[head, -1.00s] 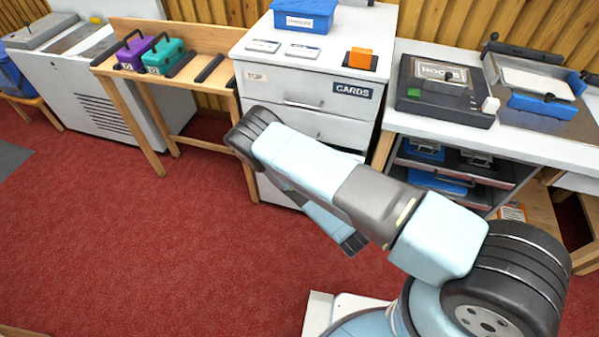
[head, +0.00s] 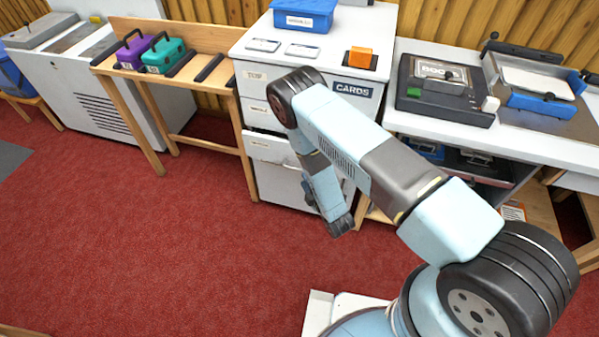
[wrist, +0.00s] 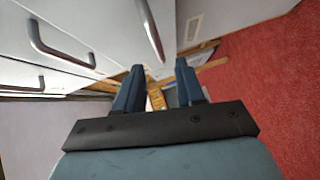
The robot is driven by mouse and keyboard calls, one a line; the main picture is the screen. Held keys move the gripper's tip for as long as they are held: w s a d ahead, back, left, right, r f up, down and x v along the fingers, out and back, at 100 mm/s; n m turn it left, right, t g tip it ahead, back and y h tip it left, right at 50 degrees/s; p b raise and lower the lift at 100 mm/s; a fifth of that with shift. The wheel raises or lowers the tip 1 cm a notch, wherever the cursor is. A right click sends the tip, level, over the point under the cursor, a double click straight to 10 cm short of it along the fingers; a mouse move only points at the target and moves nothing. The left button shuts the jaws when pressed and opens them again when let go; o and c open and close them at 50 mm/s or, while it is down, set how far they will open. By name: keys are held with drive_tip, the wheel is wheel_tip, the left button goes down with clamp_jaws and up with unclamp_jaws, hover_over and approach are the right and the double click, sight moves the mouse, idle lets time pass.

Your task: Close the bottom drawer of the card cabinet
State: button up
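The white card cabinet (head: 262,90) stands at centre in the head view, with TOP and CARDS labels. Low on its front, a labelled drawer (head: 270,148) stands out, with a dark gap above it. My arm hides much of the front, so I cannot tell how far it is open or surely whether it is the bottom one. My gripper (head: 340,226) is low in front of the cabinet's right side, apart from the drawer front as far as I can see. In the wrist view, my gripper (wrist: 159,66) is open and empty, with metal drawer handles (wrist: 50,50) to its left.
A blue box (head: 303,16) and an orange block (head: 360,57) sit on the cabinet top. A wooden bench (head: 150,85) is to the left and a white worktable (head: 540,142) to the right. The red carpet (head: 180,240) in front is clear.

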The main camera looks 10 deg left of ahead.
drive_tip(key=r+x, duration=0.1)
drive_tip(key=x, duration=0.5)
drive_tip(key=shift+w+a+f, duration=0.2)
drive_tip(key=shift+f, duration=0.35)
clamp_jaws()
